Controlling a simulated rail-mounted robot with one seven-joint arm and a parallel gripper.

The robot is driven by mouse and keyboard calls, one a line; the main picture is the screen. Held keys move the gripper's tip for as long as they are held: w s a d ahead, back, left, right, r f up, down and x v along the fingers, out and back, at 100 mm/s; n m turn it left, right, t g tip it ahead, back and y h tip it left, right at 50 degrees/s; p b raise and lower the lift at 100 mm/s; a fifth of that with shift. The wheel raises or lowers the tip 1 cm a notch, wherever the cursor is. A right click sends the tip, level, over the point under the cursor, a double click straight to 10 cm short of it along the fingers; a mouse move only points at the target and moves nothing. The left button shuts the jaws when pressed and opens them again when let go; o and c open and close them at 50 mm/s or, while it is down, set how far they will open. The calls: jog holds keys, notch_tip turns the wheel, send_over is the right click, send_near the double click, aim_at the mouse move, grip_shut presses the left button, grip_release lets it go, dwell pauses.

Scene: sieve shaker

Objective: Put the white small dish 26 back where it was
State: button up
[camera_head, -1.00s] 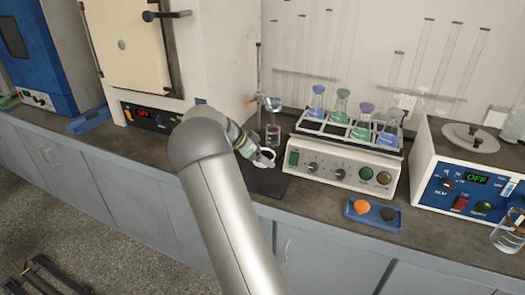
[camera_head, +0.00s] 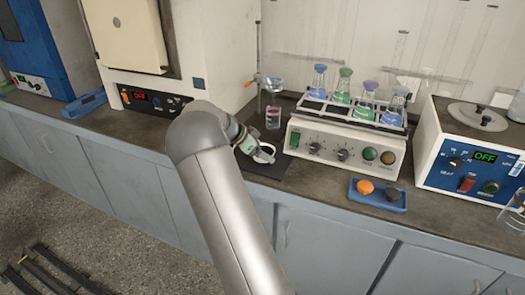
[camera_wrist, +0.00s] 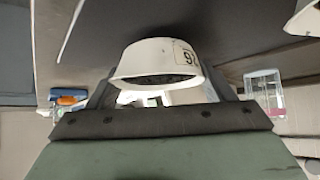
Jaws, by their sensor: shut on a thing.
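The white small dish (camera_wrist: 158,62) is held in my gripper (camera_wrist: 158,92), between its two fingers, in the wrist view. It is a round white dish with a dark interior and a small number label on its side. In the head view the dish (camera_head: 266,153) shows as a white ring at the end of my arm, over the dark mat (camera_head: 262,170) on the bench. My gripper (camera_head: 257,148) is largely seen from behind there. I cannot tell whether the dish touches the mat.
A shaker (camera_head: 338,152) with several coloured-stoppered flasks stands right of the mat. A stand with a clamp (camera_head: 268,83) and a beaker (camera_head: 273,118) is behind it. A blue tray (camera_head: 377,203) with orange and dark items lies in front. Another white item (camera_wrist: 304,18) shows in the wrist view.

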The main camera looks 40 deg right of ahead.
jog(key=o, duration=1.1)
jog(key=shift+o, duration=0.2)
jog(key=v, duration=1.7)
jog(key=shift+a+r, duration=0.2)
jog(key=s+a+n+t+y+p, duration=0.1)
jog(key=s+a+n+y+p, duration=0.2)
jog(key=s+a+n, duration=0.4)
jog(key=s+a+n+t+y+p, duration=0.1)
jog(key=s+a+n+y+p, duration=0.2)
jog(key=s+a+n, duration=0.4)
jog(key=s+a+n+t+y+p, duration=0.1)
jog(key=s+a+n, duration=0.6)
jog(key=s, duration=1.3)
jog(key=a+y+p, duration=0.1)
jog(key=a+p, duration=0.1)
jog(key=a, duration=0.1)
jog(key=shift+n+y, duration=0.4)
